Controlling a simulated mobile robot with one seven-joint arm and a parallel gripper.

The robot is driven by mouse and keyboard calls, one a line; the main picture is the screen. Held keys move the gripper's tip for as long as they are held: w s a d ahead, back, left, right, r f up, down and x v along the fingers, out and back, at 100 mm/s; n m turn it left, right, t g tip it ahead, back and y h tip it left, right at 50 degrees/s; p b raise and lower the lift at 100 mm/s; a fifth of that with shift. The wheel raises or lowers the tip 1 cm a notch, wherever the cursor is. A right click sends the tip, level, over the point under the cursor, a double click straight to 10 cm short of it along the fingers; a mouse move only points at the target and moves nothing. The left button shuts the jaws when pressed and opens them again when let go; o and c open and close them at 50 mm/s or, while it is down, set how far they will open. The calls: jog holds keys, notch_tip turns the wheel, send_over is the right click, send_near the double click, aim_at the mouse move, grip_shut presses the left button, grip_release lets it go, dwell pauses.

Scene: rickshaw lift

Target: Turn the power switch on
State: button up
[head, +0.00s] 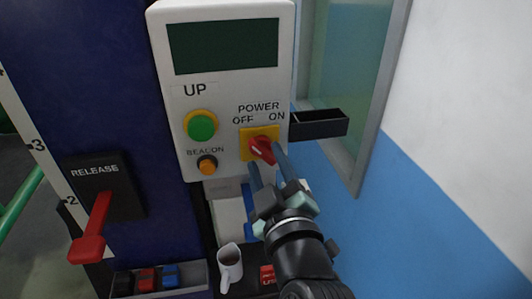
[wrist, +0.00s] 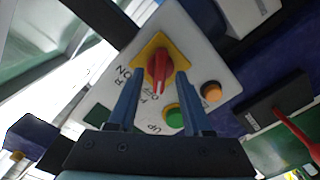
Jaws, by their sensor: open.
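The red power switch knob (head: 262,149) sits on a yellow plate (head: 246,145) at the lower right of the white control panel (head: 223,92), under the labels POWER, OFF and ON. In the wrist view the knob (wrist: 158,68) is near the centre, and its lower end points toward the OFF label. My gripper (head: 264,156) is open at the switch. In the wrist view its blue fingers (wrist: 160,73) stand one on each side of the knob, with gaps showing. I cannot tell how deep the tips reach beside it.
A green UP button (head: 202,126) and an orange BEACON button (head: 207,165) are left of the switch. A red RELEASE lever (head: 93,230) hangs further left. A dark open tray (head: 320,123) juts out right of the panel.

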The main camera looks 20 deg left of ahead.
jog(key=shift+w+a, duration=0.25)
jog(key=shift+w, duration=0.05)
jog(key=shift+c, duration=0.2)
grip_shut()
